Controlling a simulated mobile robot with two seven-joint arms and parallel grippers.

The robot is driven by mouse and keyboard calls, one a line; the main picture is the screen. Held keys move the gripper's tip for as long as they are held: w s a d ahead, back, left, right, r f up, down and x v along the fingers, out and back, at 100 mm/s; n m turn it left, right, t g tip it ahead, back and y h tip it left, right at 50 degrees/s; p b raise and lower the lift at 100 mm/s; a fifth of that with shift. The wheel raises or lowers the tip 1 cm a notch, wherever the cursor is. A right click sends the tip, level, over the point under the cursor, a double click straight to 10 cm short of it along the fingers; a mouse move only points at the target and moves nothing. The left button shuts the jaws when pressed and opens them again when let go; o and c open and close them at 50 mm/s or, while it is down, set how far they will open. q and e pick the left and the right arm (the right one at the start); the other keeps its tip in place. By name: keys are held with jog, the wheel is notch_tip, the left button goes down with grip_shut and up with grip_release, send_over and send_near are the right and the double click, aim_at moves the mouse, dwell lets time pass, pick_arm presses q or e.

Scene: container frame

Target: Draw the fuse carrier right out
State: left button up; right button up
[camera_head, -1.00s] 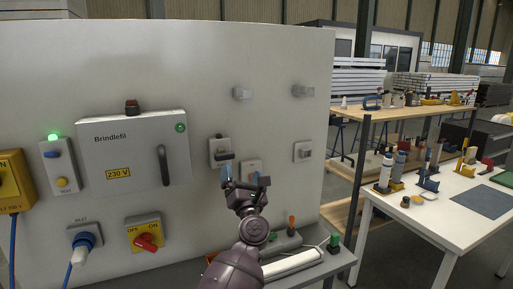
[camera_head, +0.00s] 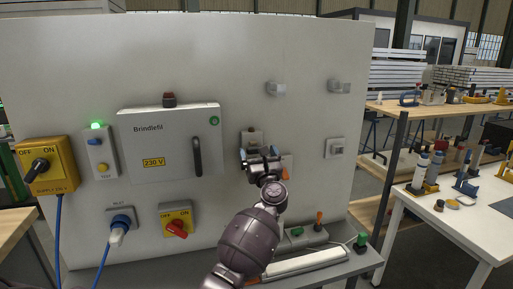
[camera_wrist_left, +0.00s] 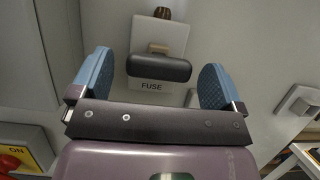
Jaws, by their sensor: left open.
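The fuse carrier is a dark rounded grip (camera_wrist_left: 158,68) on a pale plate marked FUSE (camera_wrist_left: 152,86) on the wall panel. In the left wrist view it sits between my open left fingers (camera_wrist_left: 156,80), with a gap on each side. A light tan piece shows just above the grip. In the head view my left gripper (camera_head: 261,153) is in front of the fuse plate (camera_head: 252,135) and hides the grip. My right gripper is in neither view.
The grey Brindlefil cabinet (camera_head: 169,154) with its dark handle (camera_head: 198,156) stands left of my gripper. A red rotary switch (camera_head: 177,228) is below it. A narrow shelf (camera_head: 330,265) with tools runs under the panel. A white table (camera_head: 470,225) stands at right.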

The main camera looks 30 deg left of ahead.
pick_arm(q)
jog(key=shift+x, duration=0.8)
jog(key=shift+w+a+r, duration=0.1)
jog(key=shift+a, duration=0.05)
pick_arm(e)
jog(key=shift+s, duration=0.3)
